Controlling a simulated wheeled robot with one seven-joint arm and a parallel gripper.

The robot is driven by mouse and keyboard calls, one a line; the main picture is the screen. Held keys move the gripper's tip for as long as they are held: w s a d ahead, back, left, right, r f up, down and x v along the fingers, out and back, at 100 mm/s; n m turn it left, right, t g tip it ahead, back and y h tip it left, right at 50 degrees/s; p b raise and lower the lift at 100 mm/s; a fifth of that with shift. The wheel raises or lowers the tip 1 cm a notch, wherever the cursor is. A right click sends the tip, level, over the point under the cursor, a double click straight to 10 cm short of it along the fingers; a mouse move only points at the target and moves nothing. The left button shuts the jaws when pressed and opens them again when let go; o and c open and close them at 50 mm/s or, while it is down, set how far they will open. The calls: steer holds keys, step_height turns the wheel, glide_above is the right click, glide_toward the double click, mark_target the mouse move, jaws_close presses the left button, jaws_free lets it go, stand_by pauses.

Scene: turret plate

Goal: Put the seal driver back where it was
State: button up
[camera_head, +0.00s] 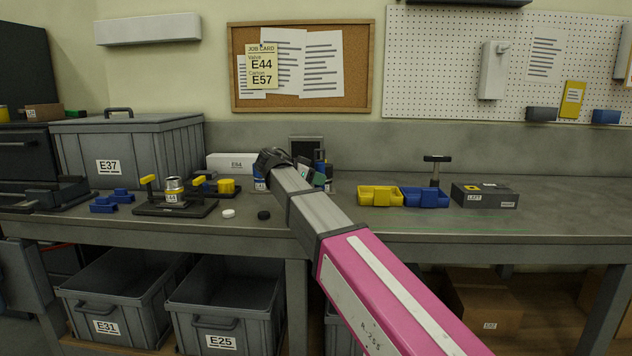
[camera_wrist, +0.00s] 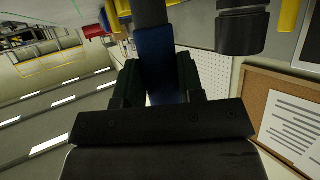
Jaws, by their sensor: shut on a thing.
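My gripper (camera_head: 318,174) is above the middle of the bench, with my arm partly in front of it. In the wrist view, its dark green fingers (camera_wrist: 157,85) are shut on a blue grip with a dark shaft, which I take to be the seal driver (camera_wrist: 155,50). In the head view, the tool's dark top (camera_head: 320,156) shows; its lower part is mostly hidden. A black T-handled tool (camera_head: 435,170) stands upright by the blue bin. I cannot tell which place the driver came from.
A black fixture (camera_head: 175,207) holding a metal valve (camera_head: 173,189) stands left, near grey crate E37 (camera_head: 150,145). White (camera_head: 228,213) and black (camera_head: 264,215) caps lie in front. Yellow (camera_head: 380,195) and blue (camera_head: 425,197) bins and a grey box (camera_head: 485,195) are right. The right rear bench is clear.

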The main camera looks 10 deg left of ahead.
steer(key=shift+f, duration=0.5)
steer(key=shift+f, duration=0.1)
steer(key=shift+f, duration=0.1)
steer(key=o, duration=1)
steer(key=shift+a+r, duration=0.1)
steer(key=shift+r, duration=0.2)
steer(key=v, duration=1.2)
steer(key=shift+f, duration=0.1)
